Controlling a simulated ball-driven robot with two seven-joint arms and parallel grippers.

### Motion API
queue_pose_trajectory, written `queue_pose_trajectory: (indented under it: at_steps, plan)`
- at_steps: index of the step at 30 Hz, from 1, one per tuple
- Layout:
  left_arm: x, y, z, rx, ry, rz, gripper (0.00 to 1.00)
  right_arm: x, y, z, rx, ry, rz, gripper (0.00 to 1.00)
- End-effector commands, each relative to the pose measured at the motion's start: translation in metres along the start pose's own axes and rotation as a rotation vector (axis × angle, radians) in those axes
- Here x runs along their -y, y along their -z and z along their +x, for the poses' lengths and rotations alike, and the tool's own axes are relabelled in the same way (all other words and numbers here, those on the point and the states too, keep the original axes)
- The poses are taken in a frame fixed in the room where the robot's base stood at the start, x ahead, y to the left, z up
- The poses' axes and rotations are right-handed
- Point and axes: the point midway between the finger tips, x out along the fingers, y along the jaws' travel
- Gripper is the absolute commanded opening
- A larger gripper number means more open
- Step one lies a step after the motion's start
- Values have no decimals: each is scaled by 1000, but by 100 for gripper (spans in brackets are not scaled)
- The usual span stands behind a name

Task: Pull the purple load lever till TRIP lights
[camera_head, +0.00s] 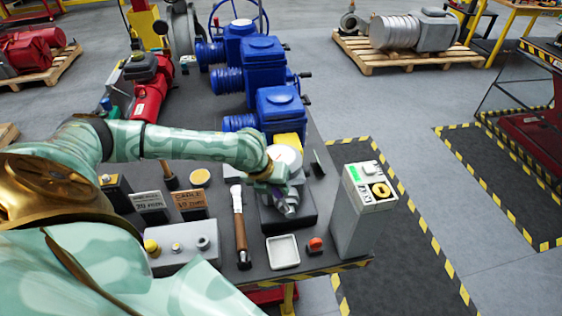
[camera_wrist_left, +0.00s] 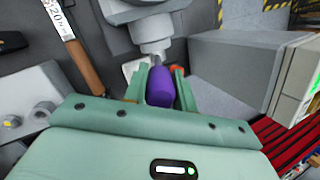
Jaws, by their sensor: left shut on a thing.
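The purple load lever (camera_wrist_left: 160,88) shows in the left wrist view as a rounded purple grip between my two green fingers. My left gripper (camera_wrist_left: 161,72) is shut on it. In the head view my left gripper (camera_head: 287,208) is over the dark base of the grey unit at the table's right side, and hides most of the lever. The grey control box (camera_head: 362,220) stands to its right, with a green lit patch (camera_head: 354,173) and a yellow round part (camera_head: 380,190) on its sloped face. Its lettering is too small to read. My right gripper is not in view.
A white tray (camera_head: 283,252) and a red-topped knob (camera_head: 315,245) are in front. Blue valve actuators (camera_head: 282,108) stand behind. A grey button box (camera_head: 182,250) sits at the front left.

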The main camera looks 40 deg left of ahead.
Motion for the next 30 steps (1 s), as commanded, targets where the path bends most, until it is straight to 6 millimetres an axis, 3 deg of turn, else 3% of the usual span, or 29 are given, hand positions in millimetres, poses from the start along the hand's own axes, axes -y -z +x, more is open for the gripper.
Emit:
queue_pose_trajectory:
  at_steps: [12, 13, 15, 25, 30]
  plan:
    - [-2, 0, 0, 3, 5, -3, 0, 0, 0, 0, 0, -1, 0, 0]
    - [-2, 0, 0, 3, 5, -3, 35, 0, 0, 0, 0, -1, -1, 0]
    - [-2, 0, 0, 3, 5, -3, 48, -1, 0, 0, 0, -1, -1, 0]
    - [-1, 0, -4, 3, 6, -3, 48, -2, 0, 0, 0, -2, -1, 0]
    - [-2, 0, -32, 5, 4, 0, 48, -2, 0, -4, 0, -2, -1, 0]
